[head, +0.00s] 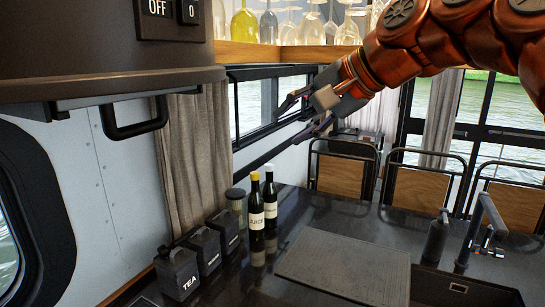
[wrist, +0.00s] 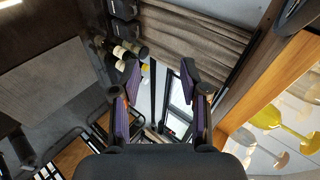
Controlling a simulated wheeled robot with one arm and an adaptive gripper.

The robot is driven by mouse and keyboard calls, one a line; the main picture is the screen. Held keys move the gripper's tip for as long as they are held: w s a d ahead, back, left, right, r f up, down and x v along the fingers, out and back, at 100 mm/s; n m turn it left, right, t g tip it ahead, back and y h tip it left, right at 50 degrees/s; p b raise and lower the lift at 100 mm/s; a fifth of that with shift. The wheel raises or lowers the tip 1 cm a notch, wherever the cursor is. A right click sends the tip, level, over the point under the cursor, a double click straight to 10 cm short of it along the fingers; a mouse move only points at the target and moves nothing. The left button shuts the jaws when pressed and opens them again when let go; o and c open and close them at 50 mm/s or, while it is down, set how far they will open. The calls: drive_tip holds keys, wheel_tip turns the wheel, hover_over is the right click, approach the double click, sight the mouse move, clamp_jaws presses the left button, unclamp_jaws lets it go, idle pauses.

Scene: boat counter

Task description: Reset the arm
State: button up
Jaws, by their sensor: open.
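My gripper (head: 304,116) is raised above the counter in the head view, at the end of my orange arm that reaches in from the upper right. Its two fingers are spread and point left toward the window and curtain. In the wrist view my gripper (wrist: 162,75) is open, with nothing between the purple-padded fingers. No object is held.
Two bottles (head: 256,202) and dark canisters (head: 177,271) stand at the counter's left. A grey mat (head: 345,268) lies centrally; a faucet (head: 487,215) and sink are right. Glasses (head: 310,28) sit on a wooden shelf above my gripper. Chairs (head: 342,174) stand behind the counter.

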drive_tip(key=s+d+f+n+g+h, duration=0.1)
drive_tip(key=s+d+f, duration=0.15)
drive_tip(key=f, duration=0.55)
drive_tip(key=s+d+f+g+h, duration=0.1)
drive_tip(key=s+f+g+h, duration=0.1)
drive_tip(key=s+f, duration=0.35)
drive_tip(key=s+d+f+n+g+h, duration=0.1)
drive_tip(key=s+f, duration=0.1)
drive_tip(key=f, duration=0.8)
drive_tip(key=s+d+f+n+g+h, duration=0.1)
drive_tip(key=s+d+f, duration=0.2)
drive_tip(key=s+f, duration=0.3)
drive_tip(key=s+d+f+n+g+h, duration=0.1)
drive_tip(key=s+d+f+g, duration=0.1)
drive_tip(key=s+f, duration=0.4)
drive_tip(key=s+d+f+n+g+h+b, duration=0.1)
drive_tip(key=s+d+f+h, duration=0.1)
drive_tip(key=s+d+f, duration=0.2)
wheel_tip(320, 180, down, 2)
drive_tip(key=s, duration=0.2)
drive_tip(key=shift+s+d, duration=0.35)
